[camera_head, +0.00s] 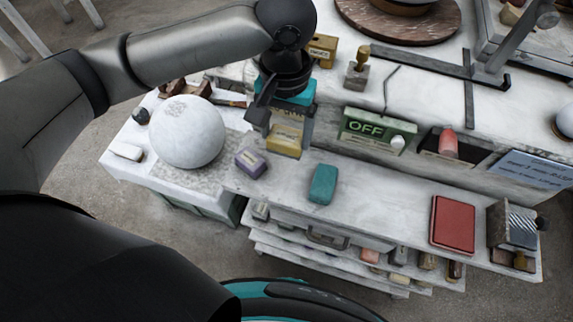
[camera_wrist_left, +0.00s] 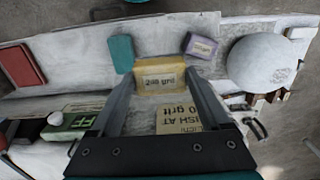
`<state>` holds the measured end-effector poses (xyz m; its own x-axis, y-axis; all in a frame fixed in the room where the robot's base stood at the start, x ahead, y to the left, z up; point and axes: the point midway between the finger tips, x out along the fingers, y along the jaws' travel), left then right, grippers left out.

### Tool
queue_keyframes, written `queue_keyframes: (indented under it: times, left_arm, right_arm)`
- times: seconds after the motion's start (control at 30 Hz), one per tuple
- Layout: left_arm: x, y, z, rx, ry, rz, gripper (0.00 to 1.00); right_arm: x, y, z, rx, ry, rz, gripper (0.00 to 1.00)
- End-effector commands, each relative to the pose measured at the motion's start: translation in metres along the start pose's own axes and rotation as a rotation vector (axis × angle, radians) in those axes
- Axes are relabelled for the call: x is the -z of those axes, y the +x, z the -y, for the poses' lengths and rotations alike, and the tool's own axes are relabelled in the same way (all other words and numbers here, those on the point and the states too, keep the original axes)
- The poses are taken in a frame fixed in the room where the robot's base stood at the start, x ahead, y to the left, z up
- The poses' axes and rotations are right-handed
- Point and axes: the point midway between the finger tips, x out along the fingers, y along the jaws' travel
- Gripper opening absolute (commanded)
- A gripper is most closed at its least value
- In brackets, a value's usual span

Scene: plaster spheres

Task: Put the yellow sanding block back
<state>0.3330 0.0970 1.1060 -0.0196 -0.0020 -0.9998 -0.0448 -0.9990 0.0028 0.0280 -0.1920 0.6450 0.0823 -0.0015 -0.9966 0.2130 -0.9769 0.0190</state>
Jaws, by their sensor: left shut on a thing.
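The yellow sanding block (camera_head: 286,139) is between the fingers of my left gripper (camera_head: 281,130), which is shut on it. In the left wrist view the yellow block (camera_wrist_left: 160,76), marked as a grit block, sits between the fingertips (camera_wrist_left: 160,85). It is at the white bench ledge; I cannot tell whether it touches the surface. A purple block (camera_head: 251,162) lies to its left and a teal block (camera_head: 323,184) to its right in the head view. My right gripper is not in view.
A large white sphere (camera_head: 188,132) stands left of the blocks. A green OFF box (camera_head: 377,129) is behind the ledge to the right. A red block (camera_head: 453,223) lies farther right. The ledge between teal and red is clear. A printed card (camera_wrist_left: 190,118) shows beneath the gripper.

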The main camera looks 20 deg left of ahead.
Motion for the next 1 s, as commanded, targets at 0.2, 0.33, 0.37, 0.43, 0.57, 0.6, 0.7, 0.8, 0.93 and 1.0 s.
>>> queue_keyframes:
  times: [0.2, 0.33, 0.37, 0.43, 0.57, 0.6, 0.7, 0.8, 0.93, 1.0]
  left_arm:
    - [0.001, 0.059, 0.001, 0.002, -0.002, 0.001, 0.18]
    - [0.002, 0.08, 0.0, 0.0, 0.001, -0.001, 0.18]
    - [0.002, 0.083, 0.0, 0.0, 0.001, -0.002, 0.18]
    - [0.002, 0.087, 0.0, 0.0, 0.001, -0.003, 0.18]
    - [0.002, 0.096, 0.0, 0.0, 0.001, -0.002, 0.18]
    - [0.002, 0.1, 0.0, 0.0, 0.001, -0.002, 0.18]
    - [0.003, 0.117, 0.0, 0.001, 0.0, -0.001, 0.18]
    - [0.003, 0.13, 0.0, 0.0, 0.002, -0.001, 0.18]
    - [0.003, 0.131, 0.0, -0.001, 0.002, -0.004, 0.18]
    - [0.003, 0.131, 0.0, -0.001, 0.002, -0.004, 0.18]
  right_arm:
    - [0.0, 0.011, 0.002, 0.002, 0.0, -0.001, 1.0]
    - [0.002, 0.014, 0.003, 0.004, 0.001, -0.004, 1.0]
    - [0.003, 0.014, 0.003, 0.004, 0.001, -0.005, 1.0]
    - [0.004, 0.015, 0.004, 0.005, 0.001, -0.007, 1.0]
    - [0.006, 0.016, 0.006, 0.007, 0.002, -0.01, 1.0]
    - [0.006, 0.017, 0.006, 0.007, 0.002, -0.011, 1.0]
    - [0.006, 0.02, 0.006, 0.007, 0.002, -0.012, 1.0]
    - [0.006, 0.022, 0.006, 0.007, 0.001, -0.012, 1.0]
    - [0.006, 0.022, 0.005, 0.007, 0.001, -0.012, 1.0]
    - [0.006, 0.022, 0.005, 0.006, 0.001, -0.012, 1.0]
